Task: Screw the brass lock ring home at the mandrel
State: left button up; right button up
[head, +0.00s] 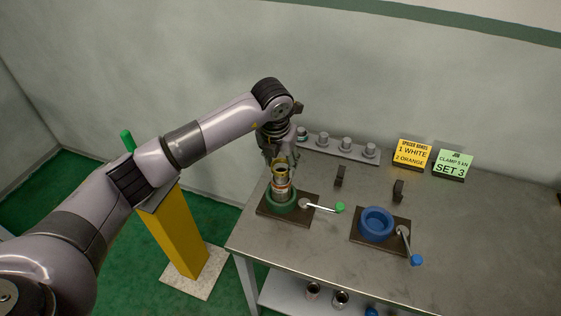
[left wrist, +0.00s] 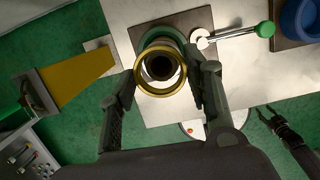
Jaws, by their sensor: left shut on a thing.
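The brass lock ring (head: 282,165) is at the top of an upright mandrel (head: 281,180) in the green vise (head: 283,205). Orange and pale bands show on the mandrel below it. In the left wrist view the brass ring (left wrist: 160,93) surrounds the dark bore, with the green vise rim behind it. My left gripper (head: 280,159) comes from above and is shut on the ring, one finger on each side. Whether the ring sits flush on the mandrel is not clear. My right gripper (left wrist: 272,113) shows small at the lower right of the left wrist view, fingers apart and empty.
The green-knobbed handle (head: 325,207) sticks out right of the vise. A blue vise (head: 377,223) stands further right, empty. A rail of grey pegs (head: 345,147) and two signs (head: 413,153) lie behind. A yellow post (head: 174,235) stands left. The table's right side is clear.

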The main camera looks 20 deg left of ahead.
aim_at(280, 170)
pick_arm(q)
jog(key=shift+s+b+x, duration=0.2)
jog(key=shift+b+x, duration=0.7)
jog(key=shift+x, duration=0.2)
dwell(1.1)
jog(key=shift+f+b, duration=0.45)
jog(key=shift+b, duration=0.2)
jog(key=o, duration=1.2)
